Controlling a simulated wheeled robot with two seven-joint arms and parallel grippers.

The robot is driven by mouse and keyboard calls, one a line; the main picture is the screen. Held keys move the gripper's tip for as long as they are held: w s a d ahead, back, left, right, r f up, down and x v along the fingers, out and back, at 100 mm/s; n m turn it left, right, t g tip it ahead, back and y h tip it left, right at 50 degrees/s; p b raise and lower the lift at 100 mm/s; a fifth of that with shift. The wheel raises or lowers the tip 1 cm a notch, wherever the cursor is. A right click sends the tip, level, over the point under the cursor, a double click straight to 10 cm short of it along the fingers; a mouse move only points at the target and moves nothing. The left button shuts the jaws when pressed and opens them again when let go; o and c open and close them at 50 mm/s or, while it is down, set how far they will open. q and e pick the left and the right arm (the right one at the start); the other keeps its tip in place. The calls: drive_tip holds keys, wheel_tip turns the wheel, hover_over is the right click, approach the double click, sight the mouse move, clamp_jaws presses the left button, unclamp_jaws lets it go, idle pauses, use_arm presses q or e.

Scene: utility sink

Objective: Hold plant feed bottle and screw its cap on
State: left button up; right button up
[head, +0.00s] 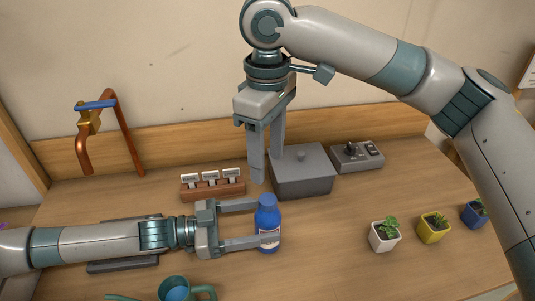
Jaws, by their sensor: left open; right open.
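The blue plant feed bottle (267,219) stands upright on the wooden worktop, with a pale label low on its side. A blue cap (267,200) appears to sit on its top; I cannot tell how tightly it is seated. My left gripper (267,223) is open, coming in level from the left, with one finger on the far side of the bottle and one across its near side. I cannot tell whether the fingers touch it. My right gripper (266,172) is open and empty, pointing down, above and behind the bottle in the picture.
A grey lidded box (304,182) stands behind the bottle, close to my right gripper. A wooden label rack (213,185) is at the back left, a grey control box (357,156) at the back right. Potted plants (384,236) stand right; a green watering can (174,289) is front left.

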use_arm(q)
drive_tip(key=a, duration=0.2)
drive_tip(key=a+b, duration=0.1)
drive_tip(key=a, duration=0.1)
drive_tip(key=s+a, duration=0.1)
drive_tip(key=a, duration=0.1)
drive_tip(key=shift+f, duration=0.1)
drive_tip(key=shift+s+a, duration=0.15)
drive_tip(key=shift+a, duration=0.05)
